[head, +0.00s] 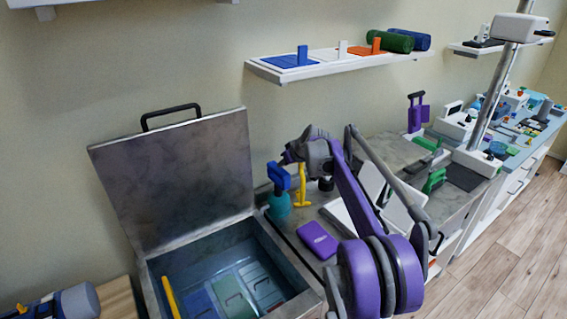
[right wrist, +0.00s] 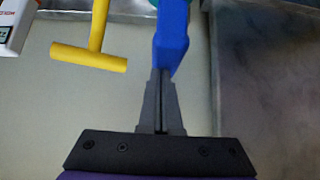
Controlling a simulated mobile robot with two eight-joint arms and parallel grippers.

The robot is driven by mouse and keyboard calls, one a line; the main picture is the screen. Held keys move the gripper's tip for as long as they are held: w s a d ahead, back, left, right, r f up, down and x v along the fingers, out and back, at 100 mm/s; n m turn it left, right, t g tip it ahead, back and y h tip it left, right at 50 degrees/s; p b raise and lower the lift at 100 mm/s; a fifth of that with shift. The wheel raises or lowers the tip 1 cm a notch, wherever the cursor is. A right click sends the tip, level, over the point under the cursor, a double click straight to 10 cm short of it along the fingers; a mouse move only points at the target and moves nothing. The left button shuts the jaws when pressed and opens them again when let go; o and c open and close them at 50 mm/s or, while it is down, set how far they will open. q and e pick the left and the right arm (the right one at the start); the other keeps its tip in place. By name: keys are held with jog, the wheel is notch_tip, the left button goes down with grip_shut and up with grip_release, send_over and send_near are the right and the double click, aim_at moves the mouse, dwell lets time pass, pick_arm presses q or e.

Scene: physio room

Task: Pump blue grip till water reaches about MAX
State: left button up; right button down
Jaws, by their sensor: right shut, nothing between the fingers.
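The blue grip (head: 279,177) tops a teal pump body (head: 279,207) on the counter, just right of the open metal tank (head: 270,240). The grip also shows in the right wrist view (right wrist: 171,35). My right gripper (right wrist: 162,75) is shut and empty, its fingertips right at the lower end of the blue grip. I cannot tell whether they touch. In the head view its fingertips are hard to make out. Bluish water seems to lie low in the tank, over several coloured panels. No MAX mark is readable. My left gripper is not in view.
A yellow T-shaped handle (head: 301,187) stands close right of the pump. A purple block (head: 317,240) lies on the counter in front. The raised tank lid (head: 175,180) stands behind the tank. A yellow bar (head: 170,299) is inside the tank's left side.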

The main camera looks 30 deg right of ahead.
aim_at(286, 173)
notch_tip(286, 173, down, 6)
jog(key=shift+s+r+b, duration=0.1)
jog(key=shift+b, duration=0.55)
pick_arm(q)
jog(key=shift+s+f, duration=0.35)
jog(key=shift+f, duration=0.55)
pick_arm(e)
jog(key=shift+r, duration=0.1)
jog(key=shift+a+r+p, duration=0.15)
jog(key=shift+r+p, duration=0.15)
jog(key=shift+r, duration=0.05)
notch_tip(286, 173, up, 4)
jog(key=shift+f+p, duration=0.25)
jog(key=shift+p, duration=0.65)
jog(key=shift+s+r, duration=0.35)
jog(key=shift+r, duration=0.35)
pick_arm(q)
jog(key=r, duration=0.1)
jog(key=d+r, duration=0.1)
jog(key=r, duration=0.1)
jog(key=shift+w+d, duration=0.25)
pick_arm(e)
jog(key=v, duration=0.8)
jog(key=shift+s+d, duration=0.2)
jog(key=shift+s, duration=0.05)
jog(key=shift+s+a, duration=0.1)
